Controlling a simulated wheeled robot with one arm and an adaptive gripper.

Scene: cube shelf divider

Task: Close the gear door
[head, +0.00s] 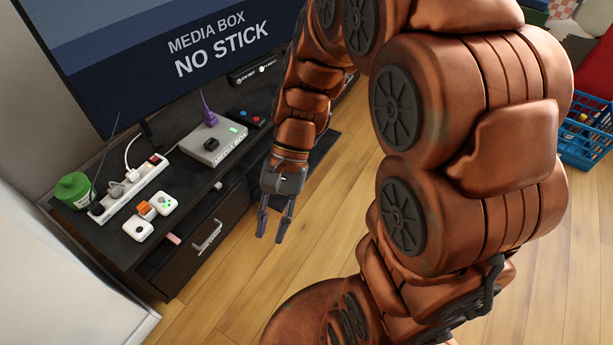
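The low black media cabinet (95,228) stands along the wall. A front panel with a silver handle (207,237) is on its left part; an open gap with a pinkish item (173,239) shows just above and left of it. A flat dark panel (322,148) juts from the cabinet's right part over the floor, partly hidden behind my arm. I cannot tell for certain which of these is the gear door. My gripper (273,228) points down, fingers apart and empty, in front of the cabinet, right of the handle and apart from it.
On the cabinet top are a grey media box (213,146), a white power strip (135,188), small white devices (138,229) and a green jar (73,190). A television (170,50) stands behind. Wooden floor (235,300) is clear in front. A blue crate (585,140) is far right.

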